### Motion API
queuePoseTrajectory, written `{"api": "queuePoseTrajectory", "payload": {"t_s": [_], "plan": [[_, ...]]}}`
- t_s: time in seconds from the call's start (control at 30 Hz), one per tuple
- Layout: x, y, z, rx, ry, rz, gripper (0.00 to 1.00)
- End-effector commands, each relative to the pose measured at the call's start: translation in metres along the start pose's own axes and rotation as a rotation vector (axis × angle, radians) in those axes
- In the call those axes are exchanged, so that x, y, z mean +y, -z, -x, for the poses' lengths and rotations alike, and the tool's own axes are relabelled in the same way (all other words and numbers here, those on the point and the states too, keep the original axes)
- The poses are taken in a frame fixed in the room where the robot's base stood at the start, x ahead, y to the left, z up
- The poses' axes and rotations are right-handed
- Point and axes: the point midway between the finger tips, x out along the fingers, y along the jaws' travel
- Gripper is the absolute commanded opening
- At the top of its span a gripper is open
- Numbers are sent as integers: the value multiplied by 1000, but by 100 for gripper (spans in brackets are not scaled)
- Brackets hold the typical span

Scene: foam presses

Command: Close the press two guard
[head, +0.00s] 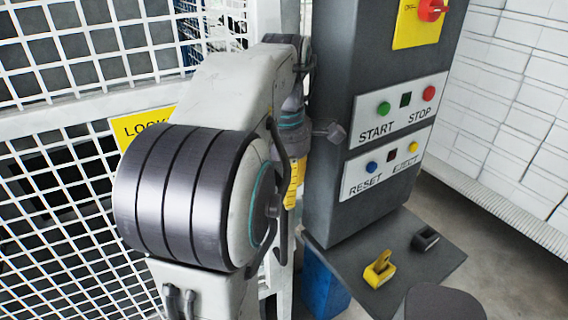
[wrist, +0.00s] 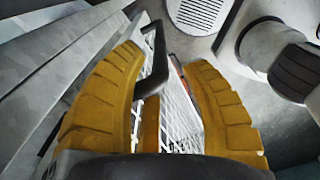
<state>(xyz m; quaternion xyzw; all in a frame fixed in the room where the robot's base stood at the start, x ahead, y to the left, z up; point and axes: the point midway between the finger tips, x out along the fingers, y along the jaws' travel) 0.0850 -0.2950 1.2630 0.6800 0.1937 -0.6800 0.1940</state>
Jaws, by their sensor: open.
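A white mesh guard (head: 62,185) with a yellow lock sign (head: 140,126) fills the left of the head view, partly hidden by my arm. Its mesh also shows between my fingers in the wrist view (wrist: 181,112). A dark bar handle (wrist: 158,62) stands out beside the mesh. My gripper (wrist: 164,60) is open, its two yellow fingers on either side of the handle. The handle looks close to the left finger; I cannot tell whether they touch. In the head view only a yellow part of my gripper (head: 293,183) shows. No press number is readable.
A dark control column (head: 335,80) with start, stop, reset and eject buttons stands right of my arm. A blue bin (head: 322,285) is below. Floor shows at right.

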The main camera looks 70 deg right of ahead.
Motion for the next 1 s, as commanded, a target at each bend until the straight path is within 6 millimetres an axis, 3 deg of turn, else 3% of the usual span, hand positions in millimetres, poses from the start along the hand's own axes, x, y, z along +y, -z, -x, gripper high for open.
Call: {"api": "queuePoseTrajectory", "payload": {"t_s": [0.2, 0.4, 0.93, 0.97, 1.0], "plan": [[1, 0, 30, -1, -2, 0, 41], [1, 0, 47, 0, 0, 0, 41], [0, 0, 56, 1, 1, 0, 41], [0, 0, 56, 1, 1, 0, 45], [0, 0, 56, 1, 1, 0, 41]]}}
